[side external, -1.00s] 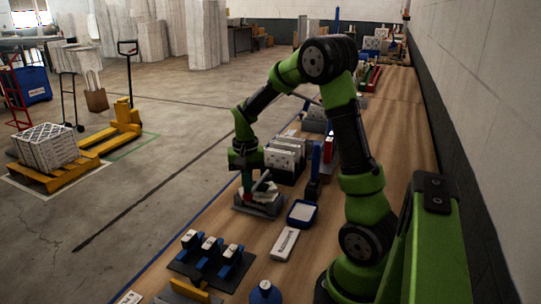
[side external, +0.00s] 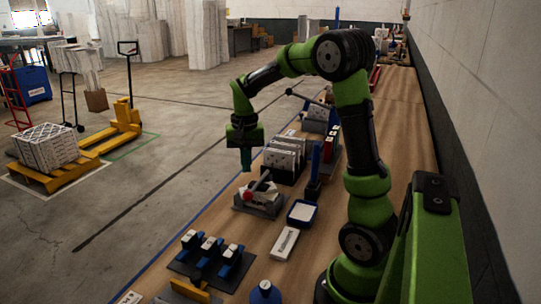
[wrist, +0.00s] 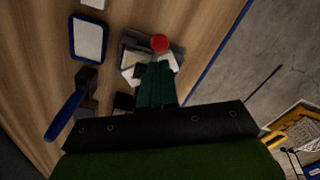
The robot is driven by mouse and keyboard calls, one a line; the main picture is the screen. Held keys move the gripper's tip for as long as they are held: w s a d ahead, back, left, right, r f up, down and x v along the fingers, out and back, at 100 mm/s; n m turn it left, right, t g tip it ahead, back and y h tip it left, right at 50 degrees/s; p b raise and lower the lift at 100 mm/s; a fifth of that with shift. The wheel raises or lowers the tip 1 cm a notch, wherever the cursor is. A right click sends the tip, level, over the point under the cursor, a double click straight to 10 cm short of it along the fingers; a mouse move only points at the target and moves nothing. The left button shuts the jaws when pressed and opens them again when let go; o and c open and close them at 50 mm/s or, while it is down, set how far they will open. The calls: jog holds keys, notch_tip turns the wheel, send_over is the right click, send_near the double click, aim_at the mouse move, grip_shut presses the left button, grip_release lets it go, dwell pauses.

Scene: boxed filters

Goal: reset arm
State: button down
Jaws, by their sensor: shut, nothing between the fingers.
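My gripper (side external: 246,160) is raised in the air above the bench, near its left edge. Its fingers are together with nothing between them, pointing down; they also show in the wrist view (wrist: 156,82). Below them, apart from the gripper, a grey fixture with a red-knobbed lever (side external: 258,197) stands on the wooden bench. White pieces sit on this fixture, and the red knob (wrist: 160,43) shows just beyond the fingertips in the wrist view. The fingers hide part of the fixture there.
A blue-rimmed tray (side external: 302,212), a white labelled box (side external: 285,243) and an upright blue-handled tool (side external: 314,170) stand near the fixture. A rack of white panels (side external: 284,158) is behind. Blue clamps (side external: 211,254) are in front. The bench along the wall (side external: 405,130) is clear.

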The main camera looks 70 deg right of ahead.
jog(key=shift+r, duration=0.15)
jog(key=shift+s+a+f+n, duration=0.15)
jog(key=shift+a+f+n, duration=0.15)
jog(key=shift+a+f, duration=0.1)
jog(key=s+a+r+n+t, duration=0.2)
jog(key=s+a, duration=0.1)
jog(key=a, duration=0.3)
jog(key=s+a+r+n+t+y, duration=0.1)
jog(key=s+a+r+n+t, duration=0.1)
jog(key=a, duration=0.5)
jog(key=s+a+r+n+t+y, duration=0.1)
jog(key=s+a+r+n+t, duration=0.2)
jog(key=a, duration=0.4)
jog(key=shift+s+a+r, duration=0.25)
jog(key=shift+s+r, duration=0.4)
jog(key=shift+s, duration=0.45)
